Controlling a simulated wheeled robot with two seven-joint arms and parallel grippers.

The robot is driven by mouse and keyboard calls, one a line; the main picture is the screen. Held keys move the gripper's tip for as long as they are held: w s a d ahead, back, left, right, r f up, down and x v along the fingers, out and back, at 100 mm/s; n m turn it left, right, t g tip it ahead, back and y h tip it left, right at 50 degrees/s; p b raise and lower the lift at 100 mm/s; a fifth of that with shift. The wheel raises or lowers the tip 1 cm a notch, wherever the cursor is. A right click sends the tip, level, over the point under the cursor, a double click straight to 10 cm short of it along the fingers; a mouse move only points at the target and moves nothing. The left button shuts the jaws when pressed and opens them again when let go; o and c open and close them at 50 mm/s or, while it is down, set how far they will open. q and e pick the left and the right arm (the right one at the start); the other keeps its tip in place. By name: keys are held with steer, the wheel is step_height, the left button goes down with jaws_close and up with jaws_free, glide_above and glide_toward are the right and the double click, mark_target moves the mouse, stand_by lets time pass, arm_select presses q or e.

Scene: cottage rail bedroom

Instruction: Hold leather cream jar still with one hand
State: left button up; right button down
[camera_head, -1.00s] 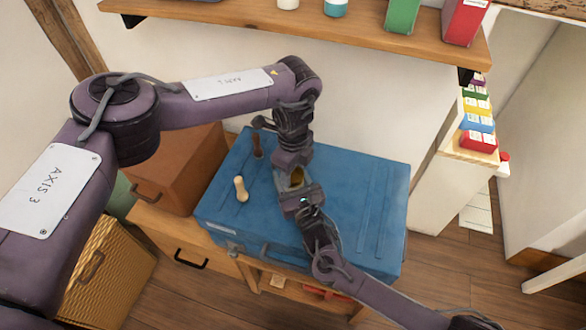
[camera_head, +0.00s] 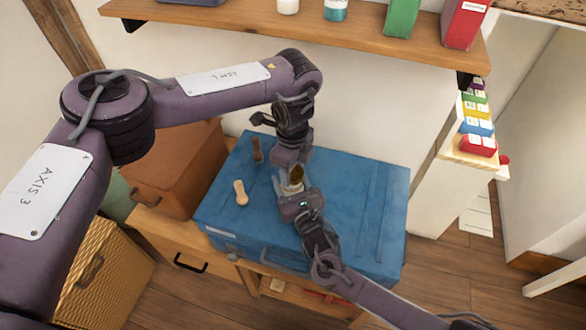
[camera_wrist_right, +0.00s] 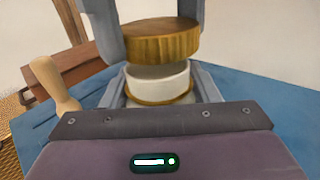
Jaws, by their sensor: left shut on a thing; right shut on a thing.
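The leather cream jar (camera_wrist_right: 160,83) is a short white pot with a gold-brown band at its base, upright in the right wrist view. My right gripper (camera_wrist_right: 160,94) is shut on it, one finger on each side. The round wooden lid (camera_wrist_right: 160,42) is above the jar, slightly tilted, with a gap between them. My left gripper (camera_head: 294,172) comes down from above and is shut on the lid. In the head view, the jar (camera_head: 291,187) shows as a small pale patch between the two grippers, over the blue case (camera_head: 345,200). The jar's inside is hidden.
A pale wooden-handled tool (camera_head: 240,192) and a dark one (camera_head: 257,150) stand on the blue case, left of the grippers. A brown leather case (camera_head: 185,170) is further left. A wooden shelf (camera_head: 300,27) runs above. The case's right side is clear.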

mark_target(293, 172)
arm_select(q)
steer(key=shift+r, duration=0.1)
steer(key=shift+r, duration=1.9)
arm_select(e)
steer(key=shift+c, duration=2.3)
jaws_free()
steer(key=shift+s+d, duration=0.1)
